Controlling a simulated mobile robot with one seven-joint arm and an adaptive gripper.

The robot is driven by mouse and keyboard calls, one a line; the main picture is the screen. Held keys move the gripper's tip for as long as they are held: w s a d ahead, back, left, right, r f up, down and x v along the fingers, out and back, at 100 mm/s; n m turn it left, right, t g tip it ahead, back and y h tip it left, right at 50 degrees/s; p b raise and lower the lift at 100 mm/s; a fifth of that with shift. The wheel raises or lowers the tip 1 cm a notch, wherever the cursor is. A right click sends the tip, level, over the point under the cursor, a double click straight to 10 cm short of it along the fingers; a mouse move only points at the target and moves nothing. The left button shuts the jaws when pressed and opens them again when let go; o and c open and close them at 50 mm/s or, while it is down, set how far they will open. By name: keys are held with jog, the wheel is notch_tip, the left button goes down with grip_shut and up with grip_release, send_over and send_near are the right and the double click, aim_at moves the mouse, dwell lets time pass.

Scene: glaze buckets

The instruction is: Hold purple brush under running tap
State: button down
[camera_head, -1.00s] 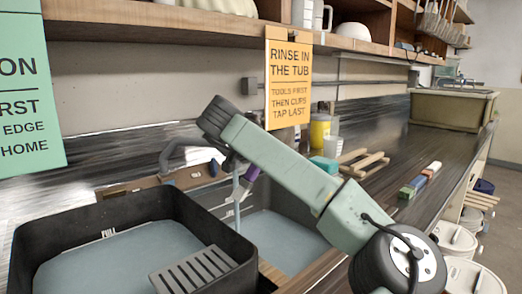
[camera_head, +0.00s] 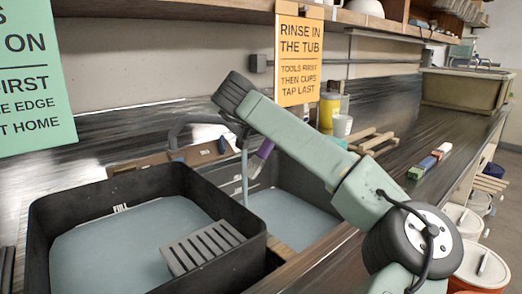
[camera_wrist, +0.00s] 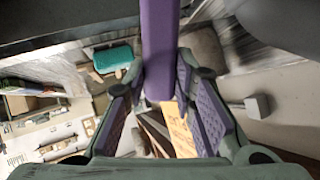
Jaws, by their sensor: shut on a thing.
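The purple brush (camera_head: 264,149) is gripped by its handle and tilted, with its pale bristle end pointing down and left. A dark tap (camera_head: 180,131) arches in from the left, and a thin pale-blue stream of water (camera_head: 245,180) falls from it. The bristle end is just right of the stream; I cannot tell whether they touch. In the wrist view, my gripper (camera_wrist: 163,90) is shut on the purple handle (camera_wrist: 159,40), between its two ridged pads. In the head view my arm mostly hides the gripper. The stream falls into a basin of blue-grey water (camera_head: 290,218).
A black tub (camera_head: 50,215) marked FULL stands at front left, with a grey slotted rack (camera_head: 205,248) at its corner. An orange rinse sign (camera_head: 299,60) hangs behind. A yellow container (camera_head: 329,110), white cup (camera_head: 342,126) and wooden rack (camera_head: 372,141) stand at right.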

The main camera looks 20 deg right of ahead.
jog(key=s+a+b, duration=0.2)
jog(key=s+b, duration=0.2)
jog(key=s, duration=0.3)
jog(key=shift+s, duration=0.35)
dwell(0.5)
jog(key=shift+a, duration=0.1)
dwell(0.9)
jog(key=s+a+r+p, duration=0.1)
jog(key=s+r, duration=0.3)
jog(key=s, duration=0.1)
jog(key=shift+a, duration=0.15)
dwell(0.3)
jog(key=shift+r, duration=0.2)
dwell(0.4)
